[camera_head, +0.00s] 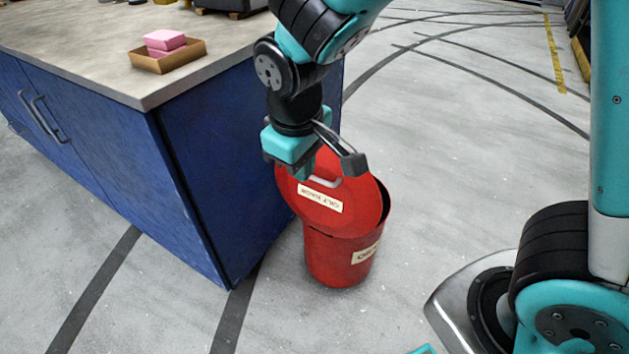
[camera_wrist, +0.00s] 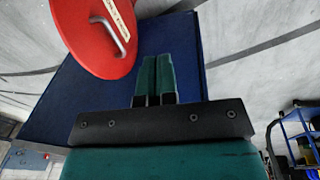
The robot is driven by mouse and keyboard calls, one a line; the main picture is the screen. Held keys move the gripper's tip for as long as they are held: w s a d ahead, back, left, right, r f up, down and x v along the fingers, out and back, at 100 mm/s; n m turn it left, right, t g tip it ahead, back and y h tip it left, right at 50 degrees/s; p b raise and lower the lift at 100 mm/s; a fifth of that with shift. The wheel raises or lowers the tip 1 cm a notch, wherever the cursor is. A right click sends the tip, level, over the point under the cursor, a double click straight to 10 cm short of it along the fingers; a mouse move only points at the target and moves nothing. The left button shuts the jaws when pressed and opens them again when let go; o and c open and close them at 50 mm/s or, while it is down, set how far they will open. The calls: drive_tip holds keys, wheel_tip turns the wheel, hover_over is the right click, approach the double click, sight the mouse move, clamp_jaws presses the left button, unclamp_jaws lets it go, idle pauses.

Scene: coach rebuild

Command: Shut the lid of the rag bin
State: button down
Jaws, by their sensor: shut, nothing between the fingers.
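The red rag bin (camera_head: 338,262) stands on the floor beside the blue cabinet. Its round red lid (camera_head: 310,206) is tilted, with a dark gap between lid and rim at the right side. The lid carries a pale label and a light handle. In the wrist view the lid (camera_wrist: 88,45) shows at upper left with its metal handle (camera_wrist: 110,36). My gripper (camera_head: 303,176) is over the left part of the lid in the head view, partly covering it. In the wrist view its fingers (camera_wrist: 155,75) are together and empty, to the right of the lid. I cannot tell whether they touch it.
The blue cabinet (camera_head: 205,165) with a pale worktop (camera_head: 90,60) stands close to the left of the bin. A cardboard tray (camera_head: 170,62) with pink blocks (camera_head: 165,41) sits on the worktop. The floor (camera_head: 450,130) right of and behind the bin is clear.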

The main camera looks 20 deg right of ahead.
drive_tip(key=w+d+f+h+b, duration=0.1)
drive_tip(key=w+d+f, duration=0.1)
drive_tip(key=w+f, duration=0.3)
drive_tip(key=w+d+f+t+h+b, duration=0.1)
drive_tip(key=w+f, duration=0.4)
drive_tip(key=f, duration=0.5)
drive_tip(key=shift+w+d+n+t+h+b, duration=0.15)
drive_tip(key=shift+d+n+t+h+b, duration=0.2)
drive_tip(key=shift+d+h, duration=0.65)
drive_tip(key=shift+d+y, duration=0.25)
drive_tip(key=shift+y, duration=0.05)
